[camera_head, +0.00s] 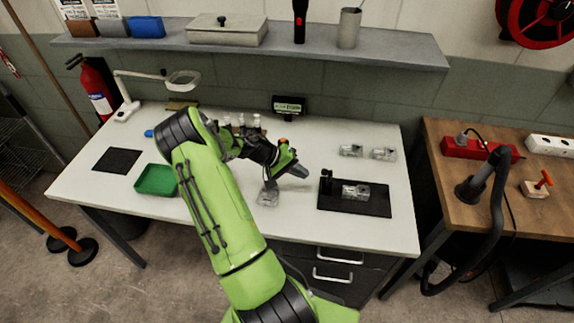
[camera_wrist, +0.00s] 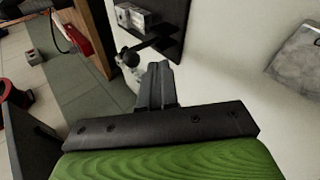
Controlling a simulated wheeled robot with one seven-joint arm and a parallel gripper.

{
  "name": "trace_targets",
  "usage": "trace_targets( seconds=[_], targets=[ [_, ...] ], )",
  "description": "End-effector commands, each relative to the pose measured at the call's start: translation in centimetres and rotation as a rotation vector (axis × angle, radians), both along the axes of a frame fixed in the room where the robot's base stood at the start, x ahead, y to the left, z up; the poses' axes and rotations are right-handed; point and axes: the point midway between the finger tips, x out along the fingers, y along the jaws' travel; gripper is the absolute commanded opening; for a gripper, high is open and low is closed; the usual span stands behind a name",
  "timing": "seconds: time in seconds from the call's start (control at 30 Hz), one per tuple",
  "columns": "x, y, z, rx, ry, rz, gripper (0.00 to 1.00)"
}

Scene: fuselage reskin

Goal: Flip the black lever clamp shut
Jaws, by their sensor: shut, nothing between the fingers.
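The black lever clamp (camera_head: 326,182) stands at the left end of a black base plate (camera_head: 372,209) on the white table. In the wrist view the clamp (camera_wrist: 132,58) shows just beyond my fingertips, with a dark arm near the plate's edge; its exact lever angle is hard to tell. A clear block-like part (camera_head: 356,191) sits on the plate and also shows in the wrist view (camera_wrist: 128,17). My gripper (camera_head: 303,171) is shut and empty, just left of and above the clamp. In the wrist view its fingers (camera_wrist: 157,75) are together and appear apart from the clamp.
A loose clear part (camera_head: 268,196) lies on the table below my gripper. Two more clear parts (camera_head: 367,152) lie behind the plate. A green tray (camera_head: 156,180) is at the left. A small black display (camera_head: 288,104) stands at the back.

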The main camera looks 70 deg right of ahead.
Motion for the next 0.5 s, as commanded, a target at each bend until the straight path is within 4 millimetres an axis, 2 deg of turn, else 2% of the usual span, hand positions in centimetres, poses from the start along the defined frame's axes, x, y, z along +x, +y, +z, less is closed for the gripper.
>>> trace_targets(
  seconds=[0.03,0.2,0.5],
  targets=[
    [-1.0,-0.6,0.3,-0.004,-0.001,-0.005,0.00],
    [-2.7,-1.5,0.4,-0.002,-0.001,-0.002,0.00],
    [-3.0,-1.8,0.4,-0.003,-0.001,0.000,0.00]
  ],
)
